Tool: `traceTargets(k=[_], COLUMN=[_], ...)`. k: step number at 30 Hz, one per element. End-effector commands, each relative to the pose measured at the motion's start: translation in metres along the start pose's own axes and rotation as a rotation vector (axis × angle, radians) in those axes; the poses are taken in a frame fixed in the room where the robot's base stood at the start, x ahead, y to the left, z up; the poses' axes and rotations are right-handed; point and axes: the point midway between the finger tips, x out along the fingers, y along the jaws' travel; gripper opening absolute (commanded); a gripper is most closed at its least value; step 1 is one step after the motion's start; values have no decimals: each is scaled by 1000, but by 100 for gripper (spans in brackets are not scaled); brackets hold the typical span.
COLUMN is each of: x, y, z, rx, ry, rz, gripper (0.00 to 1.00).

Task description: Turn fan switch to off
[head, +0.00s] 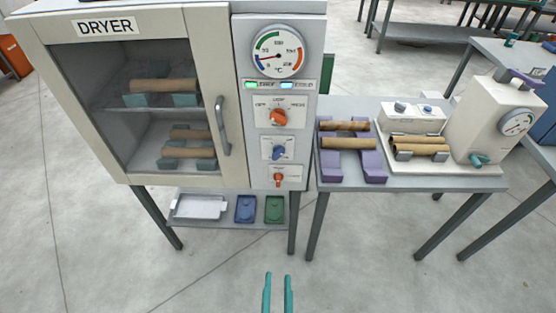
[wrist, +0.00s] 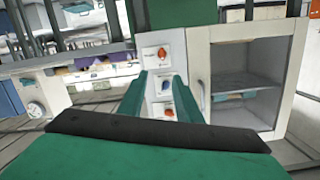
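The dryer's control panel (head: 257,160) has a large orange knob (head: 278,117), a blue knob (head: 278,152) below it and a small orange knob (head: 278,179) at the bottom. Their labels are too small for me to tell surely which is the fan switch. The blue knob also shows in the wrist view (wrist: 166,83), between my fingers. My gripper (head: 277,276) is open and empty, its two teal fingers apart, low in the head view below the panel. In the wrist view my gripper (wrist: 163,76) points toward the panel, without visible contact.
Above the knobs are a gauge (head: 277,52) and lit green and blue lamps. The dryer door (head: 60,120) is closed, with a handle (head: 221,125) left of the panel. A side table (head: 400,182) at right carries purple racks with rolls and a cream machine. The floor in front is clear.

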Motion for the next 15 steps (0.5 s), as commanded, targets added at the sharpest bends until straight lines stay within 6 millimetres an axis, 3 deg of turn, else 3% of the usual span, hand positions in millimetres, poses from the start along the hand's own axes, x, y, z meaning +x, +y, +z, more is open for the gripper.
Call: traceTargets(k=[3,8,15], x=[40,88,156], y=[-6,-14,-30], z=[-15,-38,-85], rx=[67,159,296], ry=[30,58,99], rz=[-11,-23,-43], gripper=[31,31,31])
